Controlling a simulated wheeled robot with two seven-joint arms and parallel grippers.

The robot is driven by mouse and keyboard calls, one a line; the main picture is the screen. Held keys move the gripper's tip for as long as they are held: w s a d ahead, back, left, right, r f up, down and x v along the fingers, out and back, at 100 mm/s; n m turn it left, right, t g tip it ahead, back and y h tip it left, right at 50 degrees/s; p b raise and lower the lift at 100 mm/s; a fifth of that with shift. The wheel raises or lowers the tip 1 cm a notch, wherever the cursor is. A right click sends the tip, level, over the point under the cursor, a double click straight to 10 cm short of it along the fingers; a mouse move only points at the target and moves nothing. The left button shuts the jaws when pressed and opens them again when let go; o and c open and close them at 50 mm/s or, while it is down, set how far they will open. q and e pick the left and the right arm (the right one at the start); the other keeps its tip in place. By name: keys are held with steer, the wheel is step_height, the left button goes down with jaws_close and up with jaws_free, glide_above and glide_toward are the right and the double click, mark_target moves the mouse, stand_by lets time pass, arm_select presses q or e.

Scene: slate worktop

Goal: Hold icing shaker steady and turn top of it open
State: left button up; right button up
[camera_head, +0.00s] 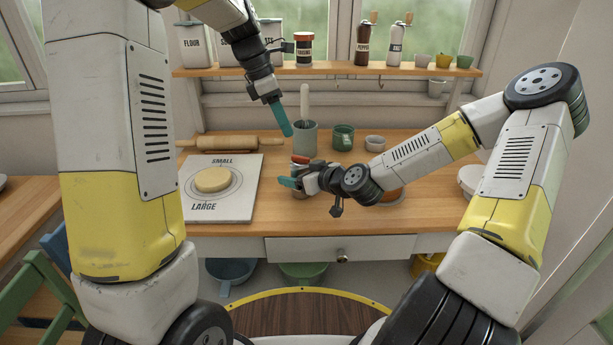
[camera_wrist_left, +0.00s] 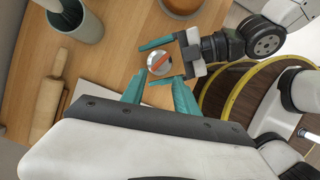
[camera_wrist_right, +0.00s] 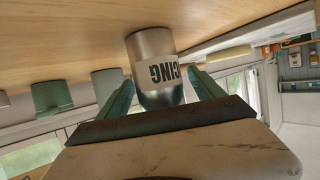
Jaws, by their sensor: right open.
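The icing shaker (camera_head: 300,160) stands upright on the worktop right of the white board, its orange-red top showing. In the right wrist view the shaker (camera_wrist_right: 153,48) is a metal cylinder with an upside-down label ending in "CING". In the left wrist view its round top (camera_wrist_left: 153,70) carries an orange bar. My right gripper (camera_head: 292,172) is open, with the shaker between its fingers and a gap visible beside it in the right wrist view (camera_wrist_right: 158,80). My left gripper (camera_head: 286,128) is open and empty, above the shaker, pointing down; the left wrist view shows its fingers apart (camera_wrist_left: 158,82).
A rolling pin (camera_head: 228,143) and a marked board (camera_head: 240,205) with dough (camera_head: 213,180) lie left. A shelf (camera_head: 330,71) with jars runs above.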

steer(key=shift+w+a+f, duration=0.35)
steer(key=shift+w+a, duration=0.05)
steer(key=shift+w, duration=0.1)
